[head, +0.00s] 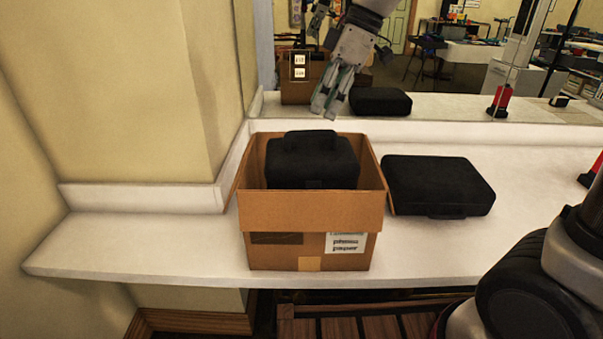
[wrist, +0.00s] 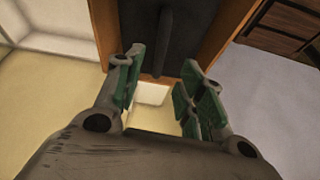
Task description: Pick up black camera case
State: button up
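A black case with a raised top (head: 312,160) sits inside an open cardboard box (head: 310,212) on the white counter. Another flat black case (head: 438,186) lies on the counter just right of the box. The frames do not show which one is the camera case. My gripper (head: 327,112) points down above the back of the box, apart from the boxed case. In the wrist view, my gripper (wrist: 162,62) has its green-padded fingers spread with nothing between them. The boxed case (wrist: 190,28) and its dark handle show just beyond the fingertips, between the cardboard walls (wrist: 225,28).
A mirror behind the counter (head: 140,248) reflects the box, flat case and room. A wall corner stands close on the left. A red object (head: 590,175) is at the right edge. The counter left of the box is clear.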

aim_at(311, 132)
jog(key=shift+s+n, duration=0.2)
jog(key=shift+n, duration=0.4)
jog(key=shift+f, duration=0.1)
jog(key=x, duration=0.7)
jog(key=shift+w+a+f, duration=0.2)
jog(key=shift+f, duration=0.05)
grip_shut()
